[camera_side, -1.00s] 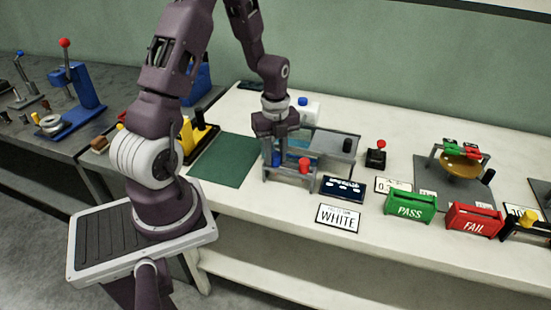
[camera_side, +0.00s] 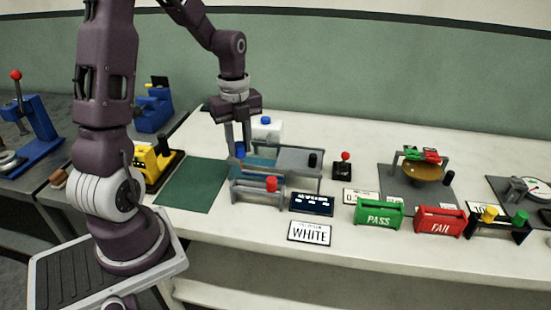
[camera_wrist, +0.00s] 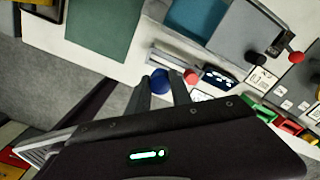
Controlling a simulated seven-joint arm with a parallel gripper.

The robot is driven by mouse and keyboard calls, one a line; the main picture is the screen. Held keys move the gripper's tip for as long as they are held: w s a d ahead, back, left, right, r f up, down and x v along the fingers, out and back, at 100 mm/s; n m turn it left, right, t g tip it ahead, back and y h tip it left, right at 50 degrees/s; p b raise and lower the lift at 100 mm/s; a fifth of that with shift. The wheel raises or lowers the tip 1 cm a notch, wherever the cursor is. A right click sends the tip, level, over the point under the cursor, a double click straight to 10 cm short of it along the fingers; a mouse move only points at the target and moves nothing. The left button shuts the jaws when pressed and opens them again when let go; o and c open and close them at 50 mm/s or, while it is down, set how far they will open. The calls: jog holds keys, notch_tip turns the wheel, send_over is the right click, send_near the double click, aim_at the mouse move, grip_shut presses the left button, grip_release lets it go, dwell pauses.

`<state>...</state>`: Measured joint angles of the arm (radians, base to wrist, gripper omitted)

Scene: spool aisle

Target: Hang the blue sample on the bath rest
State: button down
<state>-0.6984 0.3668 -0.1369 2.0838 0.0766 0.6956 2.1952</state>
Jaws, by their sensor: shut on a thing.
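My gripper (camera_side: 239,147) is shut on the blue sample (camera_side: 240,153) and holds it by its blue top above the left part of the small grey rack (camera_side: 257,197). The blue top also shows between the fingertips in the wrist view (camera_wrist: 160,82). The part below the top is hard to make out. A red-topped sample (camera_side: 271,184) stands in the rack's right part. The bath (camera_side: 262,163) is a clear tank with blue-green liquid just behind the rack; it also shows in the wrist view (camera_wrist: 196,24). Its rest cannot be told apart clearly.
A grey block (camera_side: 300,159) with a black knob (camera_side: 312,160) adjoins the bath's right side. A white bottle with a blue cap (camera_side: 266,130) stands behind. A dark display (camera_side: 312,204) and a WHITE card (camera_side: 310,233) lie in front. The green mat (camera_side: 192,186) at left is clear.

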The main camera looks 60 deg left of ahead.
dwell(0.4)
jog(key=w+a+f, duration=0.1)
jog(key=w+a, duration=0.1)
jog(key=a, duration=0.4)
jog(key=w+a+f, duration=0.2)
jog(key=w+a, duration=0.1)
jog(key=a, duration=0.3)
jog(key=shift+w+a, duration=0.15)
jog(key=shift+a, duration=0.05)
jog(key=shift+f, duration=2.4)
jog(key=c, duration=1.1)
grip_release()
jog(key=shift+f, duration=0.1)
